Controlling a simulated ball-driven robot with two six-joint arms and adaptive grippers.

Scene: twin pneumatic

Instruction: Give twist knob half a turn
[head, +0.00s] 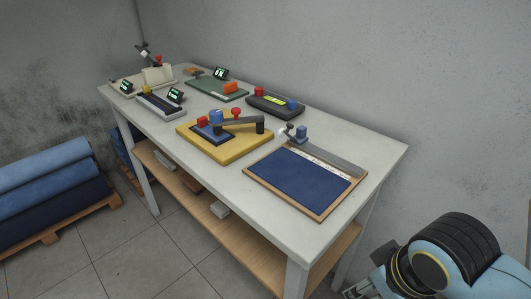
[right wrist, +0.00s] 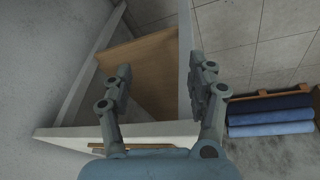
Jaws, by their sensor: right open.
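I cannot tell for certain which part is the twist knob. A yellow-based device (head: 240,152) in the middle of the table carries a blue round cap (head: 216,117), red caps (head: 236,111) and a dark arm. My right gripper (right wrist: 161,72) is open and empty in the right wrist view, beside the table edge and away from the devices. My left gripper is not in view.
A wood-framed blue mat (head: 300,184) with a rail lies at the table's near end. Several other devices with small displays stand farther along the white table (head: 384,156). A wooden shelf (head: 180,190) is below. Blue rolls (head: 45,180) lie on a pallet at left.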

